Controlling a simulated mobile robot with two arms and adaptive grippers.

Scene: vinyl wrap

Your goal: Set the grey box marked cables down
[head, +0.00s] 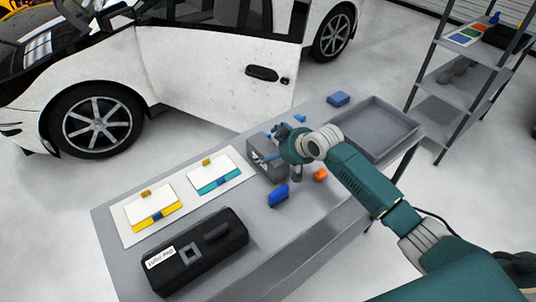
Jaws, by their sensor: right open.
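The marking is too small to read. My right gripper (279,153) is at the box's right side, with its fingers close to the box's upper edge. Its jaws are open. The wrist hides part of the box's right side, and I cannot tell whether a finger touches it. My left gripper is out of view.
A white board (229,163) with yellow and teal pieces lies left of the box, and a black case (222,262) lies in front. A blue block (279,195) and an orange piece (320,174) lie close by. An empty grey tray (398,119) is at the right.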

